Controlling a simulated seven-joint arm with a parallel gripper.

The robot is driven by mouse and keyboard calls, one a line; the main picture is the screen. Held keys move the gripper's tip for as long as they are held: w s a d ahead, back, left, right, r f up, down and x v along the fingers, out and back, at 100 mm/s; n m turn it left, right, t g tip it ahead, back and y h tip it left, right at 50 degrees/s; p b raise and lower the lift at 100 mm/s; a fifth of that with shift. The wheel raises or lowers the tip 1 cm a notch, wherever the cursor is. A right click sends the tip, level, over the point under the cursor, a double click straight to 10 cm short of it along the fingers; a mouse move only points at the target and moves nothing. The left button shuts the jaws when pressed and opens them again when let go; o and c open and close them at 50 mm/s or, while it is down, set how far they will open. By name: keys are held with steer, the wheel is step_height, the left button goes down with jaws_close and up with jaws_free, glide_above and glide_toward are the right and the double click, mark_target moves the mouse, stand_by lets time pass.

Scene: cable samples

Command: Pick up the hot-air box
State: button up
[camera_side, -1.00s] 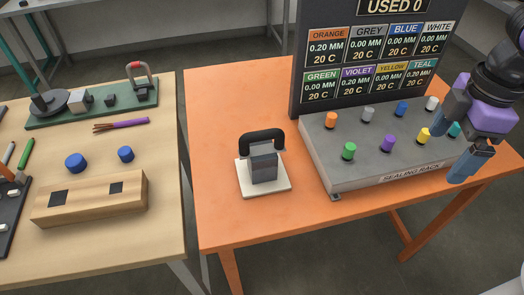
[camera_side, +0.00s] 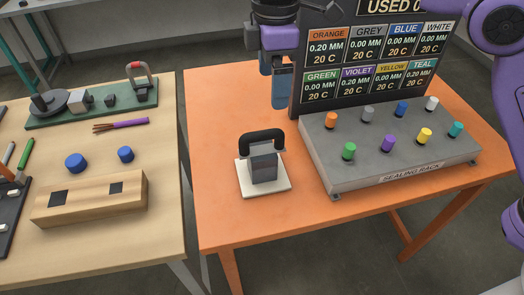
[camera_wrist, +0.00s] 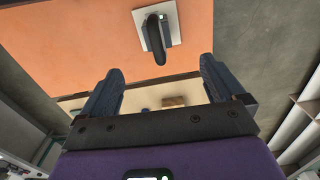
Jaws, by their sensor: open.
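The hot-air box (camera_side: 264,165) is a grey box with a black arched handle, upright on a white square base (camera_side: 283,187) on the orange table. In the wrist view the box (camera_wrist: 155,34) shows near the top centre, ahead of my fingertips, with its black handle towards me. My gripper (camera_side: 276,85) is above the back of the orange table, left of the display board, behind the box and higher than it. In the wrist view my gripper (camera_wrist: 160,80) has its two dark blue fingers wide apart, with nothing between them.
The grey sealing rack (camera_side: 400,160) with several coloured plugs stands right of the box. The display board (camera_side: 375,65) rises behind it, close to my gripper. A wooden table (camera_side: 110,250) with a slotted block (camera_side: 90,200) is at left. The orange table left of the box is clear.

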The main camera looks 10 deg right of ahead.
steer(key=w+a, duration=0.1)
glide_above(262, 150)
steer(key=f, duration=1.1)
steer(key=shift+d+f, duration=0.25)
steer(key=shift+f, duration=0.15)
steer(key=shift+a+f, duration=0.15)
steer(key=shift+f, duration=1.35)
steer(key=shift+a+f, duration=0.1)
steer(key=shift+f, duration=1.4)
steer(key=c, duration=1.4)
steer(key=shift+r, duration=0.15)
